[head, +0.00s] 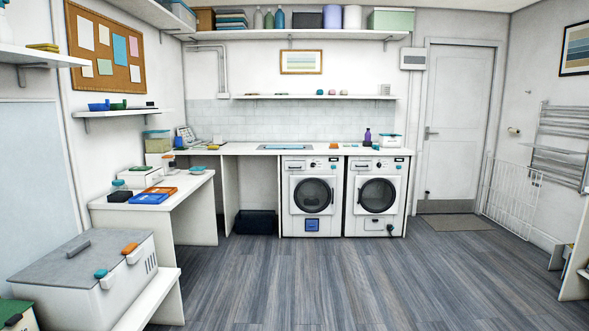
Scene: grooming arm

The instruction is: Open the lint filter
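Two white front-loading machines stand side by side under the counter at the back, the left machine (312,170) and the right machine (378,168). Both round dark doors look shut. My gripper is not in view.
Wood-look floor is clear up to the machines. A grey mat (450,222) lies before the closed door (457,132). A white gate (510,198) stands at right. A grey-lidded white box (90,275) on a low bench and a side table (160,200) line the left.

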